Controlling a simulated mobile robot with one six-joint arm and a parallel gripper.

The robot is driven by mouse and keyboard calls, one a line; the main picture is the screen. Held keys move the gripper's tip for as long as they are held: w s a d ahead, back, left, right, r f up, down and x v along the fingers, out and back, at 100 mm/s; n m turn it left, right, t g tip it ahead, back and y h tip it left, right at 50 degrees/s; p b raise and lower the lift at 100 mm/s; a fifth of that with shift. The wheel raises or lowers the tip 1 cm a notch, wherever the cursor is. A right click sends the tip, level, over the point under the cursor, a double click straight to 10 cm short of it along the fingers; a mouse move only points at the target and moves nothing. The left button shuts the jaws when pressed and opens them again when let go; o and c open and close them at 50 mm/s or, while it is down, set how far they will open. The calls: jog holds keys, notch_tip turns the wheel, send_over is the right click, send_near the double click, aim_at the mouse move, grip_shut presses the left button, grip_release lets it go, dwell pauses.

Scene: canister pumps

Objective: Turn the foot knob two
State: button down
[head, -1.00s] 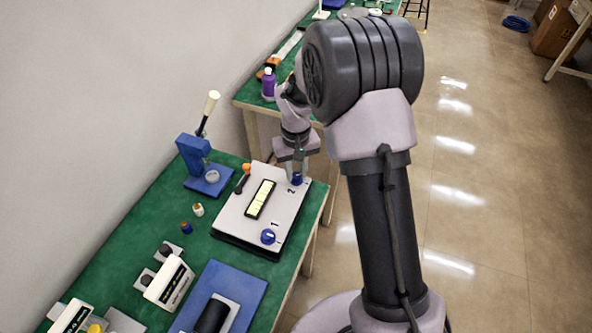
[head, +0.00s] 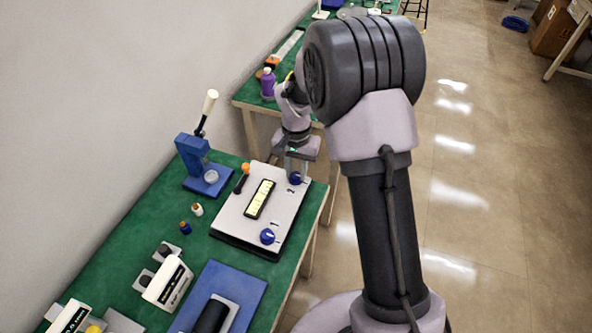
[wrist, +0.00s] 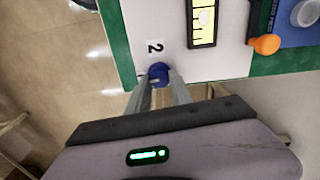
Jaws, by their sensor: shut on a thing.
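The blue knob beside the label 2 (head: 294,179) sits near the far right corner of the grey panel box (head: 235,226). It also shows in the wrist view (wrist: 158,70), between my fingers. My gripper (head: 297,172) reaches down over this knob and is shut on it; the fingers also show in the wrist view (wrist: 160,88). A second blue knob (head: 268,236) beside the label 1 is at the near end of the box, clear of my gripper.
An orange-tipped lever (head: 244,172) and a yellow display strip (head: 260,199) are on the box, left of my gripper. A blue press (head: 198,165) with a raised handle stands behind. Small bottles (head: 197,209) and white devices (head: 167,284) occupy the green bench's left side.

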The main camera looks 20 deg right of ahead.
aim_at(296, 174)
jog(key=shift+m, duration=0.4)
jog(key=c, duration=1.1)
grip_release()
jog(key=shift+c, duration=0.2)
notch_tip(296, 174, up, 18)
jog(key=p, duration=0.6)
jog(key=shift+f, duration=0.25)
